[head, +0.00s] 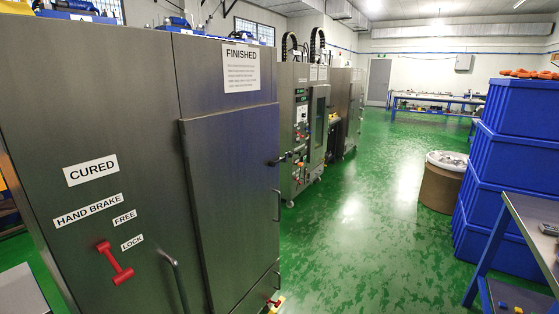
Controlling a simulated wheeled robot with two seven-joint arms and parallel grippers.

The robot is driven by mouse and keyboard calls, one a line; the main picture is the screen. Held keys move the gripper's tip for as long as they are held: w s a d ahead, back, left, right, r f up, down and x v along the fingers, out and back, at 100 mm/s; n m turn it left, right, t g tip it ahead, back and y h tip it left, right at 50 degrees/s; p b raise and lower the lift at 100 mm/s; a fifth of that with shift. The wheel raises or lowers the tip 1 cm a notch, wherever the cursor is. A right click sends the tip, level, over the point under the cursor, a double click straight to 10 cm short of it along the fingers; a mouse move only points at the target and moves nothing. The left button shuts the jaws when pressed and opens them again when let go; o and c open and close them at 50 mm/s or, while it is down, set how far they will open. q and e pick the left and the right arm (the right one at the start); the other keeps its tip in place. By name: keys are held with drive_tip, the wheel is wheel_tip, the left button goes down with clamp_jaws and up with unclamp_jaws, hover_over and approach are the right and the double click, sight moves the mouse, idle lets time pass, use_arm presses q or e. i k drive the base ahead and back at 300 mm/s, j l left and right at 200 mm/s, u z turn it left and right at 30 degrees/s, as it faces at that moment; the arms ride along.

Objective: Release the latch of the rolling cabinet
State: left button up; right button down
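A large grey metal rolling cabinet (140,130) fills the left half of the head view. Its side carries the signs CURED, HAND BRAKE, FREE and LOCK. A red hand-brake lever (115,262) sits tilted below these signs, its upper end left of the LOCK sign. A curved metal handle (176,272) stands out to the right of the lever. The door (232,190) carries a FINISHED sign above it and looks shut. A dark latch-like handle (285,158) sticks out at the door's right edge. Neither of my grippers is in view.
Machines (302,120) stand behind the cabinet. Blue crates (505,195) are stacked at the right, with a brown drum (440,185) beside them. A workbench (535,230) is at the right edge. The green floor (365,240) between is clear.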

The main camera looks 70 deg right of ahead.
sight(273, 164)
drive_tip(key=z, duration=2.5)
drive_tip(key=i+z, duration=0.7)
drive_tip(key=i+j+z, duration=0.15)
drive_tip(key=z, duration=0.2)
drive_tip(key=i+j, duration=0.55)
drive_tip(key=i+z, duration=0.05)
drive_tip(key=i, duration=0.05)
